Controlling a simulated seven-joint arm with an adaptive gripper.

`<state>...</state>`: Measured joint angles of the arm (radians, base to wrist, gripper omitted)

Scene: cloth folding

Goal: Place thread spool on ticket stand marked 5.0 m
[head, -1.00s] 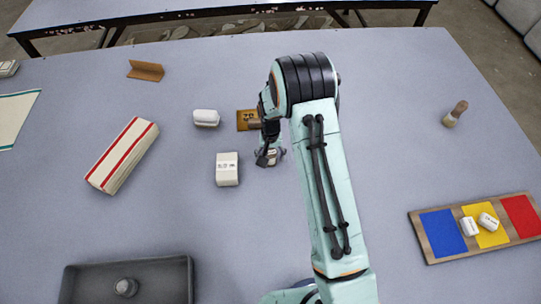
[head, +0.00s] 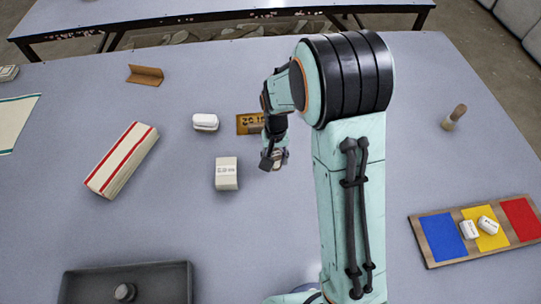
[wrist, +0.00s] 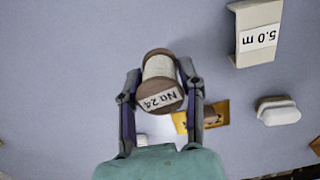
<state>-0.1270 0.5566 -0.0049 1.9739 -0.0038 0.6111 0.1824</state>
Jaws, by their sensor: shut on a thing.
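The thread spool (wrist: 159,68) has pale thread, brown ends and a white label that reads "No 24". My gripper (wrist: 160,82) is shut on the spool, with one finger on each side. In the head view my gripper (head: 274,158) is to the right of the ticket stand, and the spool is partly hidden there. The ticket stand (head: 226,174) is a cream block with a label too small to read in the head view. In the wrist view the stand (wrist: 256,36) shows "5.0 m" and is at the upper right, apart from the spool.
A white block (head: 205,122) and a brown marked plate (head: 249,124) are behind the stand. A striped folded cloth (head: 122,160) lies left. A dark tray (head: 75,284) is at front left. A coloured board (head: 436,258) with white blocks is right. The tabletop before the stand is clear.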

